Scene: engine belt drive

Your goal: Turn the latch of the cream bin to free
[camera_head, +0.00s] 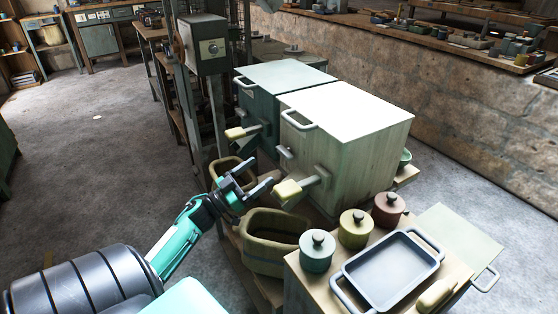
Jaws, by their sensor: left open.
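The cream bin (345,150) stands right of the picture's middle, a box with a white lid and a pale handle at the lid's left edge. Its latch (295,186) sticks out to the left from the bin's front face, a grey bar ending in a yellowish grip. My left gripper (257,172) is just left of the grip, with its two fingers apart and pointing toward the latch. It looks empty, and I see a small gap between the fingertips and the grip. My right gripper is out of view.
A greenish bin (285,75) with a similar latch (242,132) stands behind. An olive tub (268,242) sits below my gripper. A stand at the front right holds lidded pots (355,228) and a grey tray (392,270). A dark post with a box (207,48) rises behind my gripper.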

